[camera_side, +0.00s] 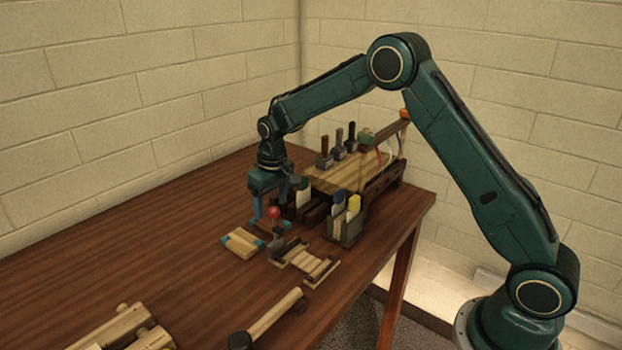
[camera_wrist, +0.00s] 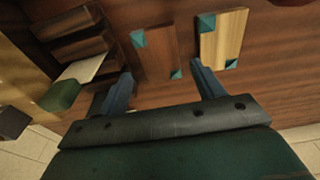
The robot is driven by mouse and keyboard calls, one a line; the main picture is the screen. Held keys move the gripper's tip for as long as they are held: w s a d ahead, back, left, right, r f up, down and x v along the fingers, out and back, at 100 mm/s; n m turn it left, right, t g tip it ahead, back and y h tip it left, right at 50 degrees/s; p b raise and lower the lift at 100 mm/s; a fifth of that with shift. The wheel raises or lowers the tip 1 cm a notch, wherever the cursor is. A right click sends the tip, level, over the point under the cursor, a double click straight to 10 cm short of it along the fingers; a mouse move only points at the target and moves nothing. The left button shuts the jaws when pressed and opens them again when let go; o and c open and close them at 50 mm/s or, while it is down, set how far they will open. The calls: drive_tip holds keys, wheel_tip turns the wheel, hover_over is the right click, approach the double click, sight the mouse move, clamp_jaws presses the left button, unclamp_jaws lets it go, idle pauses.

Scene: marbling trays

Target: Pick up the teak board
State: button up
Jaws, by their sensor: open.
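The teak board is a reddish-brown slab with teal corners. It lies on the table in the wrist view (camera_wrist: 158,52), and only a small part shows below my gripper in the side view. A paler wooden board (camera_wrist: 223,38) with teal corners lies beside it, to the right in the wrist view; it also shows in the side view (camera_side: 243,243). My gripper (camera_wrist: 161,70) is open and empty, pointing down, with its blue fingers on either side of the teak board's near part in the wrist view. I cannot tell how far above the board the fingertips are.
A red-knobbed item (camera_side: 273,212) stands close to my gripper in the side view. A mallet (camera_side: 268,320) lies at the front.

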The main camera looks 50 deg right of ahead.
sight(270, 221)
drive_tip(key=shift+f, duration=0.2)
drive_tip(key=shift+w+d+f, duration=0.1)
drive_tip(key=shift+w+f, duration=0.15)
drive_tip(key=shift+f, duration=1)
drive_tip(key=shift+w+f, duration=0.25)
drive_tip(key=shift+f, duration=1)
drive_tip(key=c, duration=0.8)
drive_tip(key=shift+o, duration=0.2)
drive_tip(key=shift+r, duration=0.2)
wheel_tip(270, 221, up, 20)
drive_tip(key=shift+f, duration=0.15)
